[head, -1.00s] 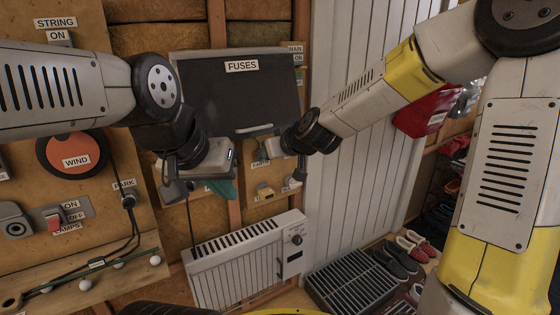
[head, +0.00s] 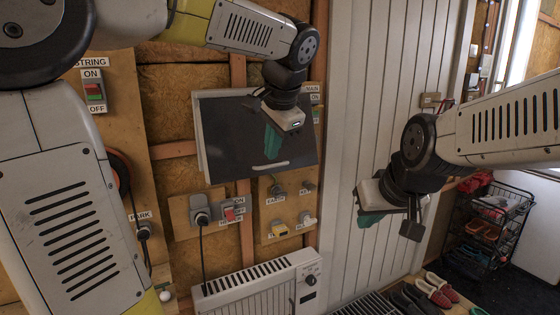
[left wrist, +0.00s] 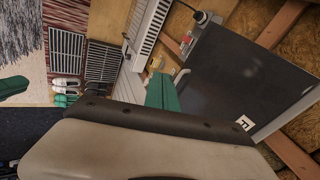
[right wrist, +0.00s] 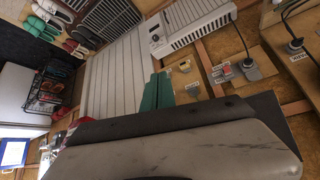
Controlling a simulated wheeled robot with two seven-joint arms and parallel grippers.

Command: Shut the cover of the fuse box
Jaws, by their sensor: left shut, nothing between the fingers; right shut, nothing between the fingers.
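The fuse box cover (head: 230,135) is a dark panel with a pale handle (head: 270,167) along its lower edge. It hangs down over the front of the box, whose pale side (head: 199,140) shows at the left. I cannot tell whether a gap is left. My left gripper (head: 273,148) is shut and empty, its green fingers in front of the cover above the handle; contact is unclear. The cover also fills much of the left wrist view (left wrist: 240,75). My right gripper (head: 368,222) is shut and empty, apart from the cover, in front of the white panelling.
Sockets and a red switch (head: 229,214) sit on boards below the box. A white heater (head: 260,287) stands under them. White panelling (head: 345,120) lies to the right, with a shoe rack (head: 495,225) and shoes (head: 435,290) beyond.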

